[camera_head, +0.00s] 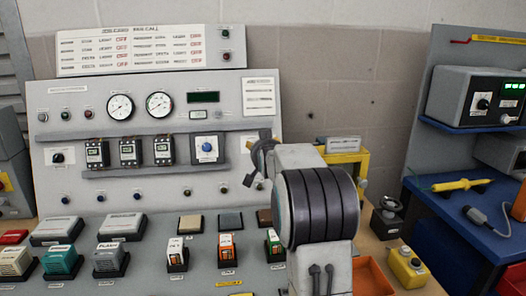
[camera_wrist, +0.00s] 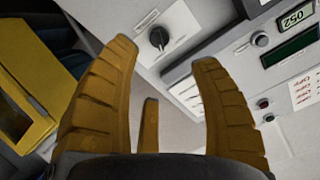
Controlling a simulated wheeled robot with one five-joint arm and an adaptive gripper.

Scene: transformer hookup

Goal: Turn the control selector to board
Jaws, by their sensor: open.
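A black selector knob (camera_wrist: 157,38) on a white plate shows in the wrist view, on the grey panel, beyond and between the fingertips. My gripper (camera_wrist: 165,55) is open and empty, with its yellow ribbed fingers apart and not touching the knob. In the head view my gripper (camera_head: 258,160) is in front of the panel's right part and hides most of a white plate there. Another black knob (camera_head: 58,157) on a white plate is at the panel's left. The labels are too small to read, so I cannot tell which knob is the control selector.
The grey panel (camera_head: 65,103) carries gauges, a shelf of breakers (camera_head: 130,152) and a blue knob (camera_head: 207,147). Several blocks stand on the sloped desk below. A yellow frame (camera_head: 345,158) stands right of my gripper. A blue bench (camera_head: 460,215) is at the far right.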

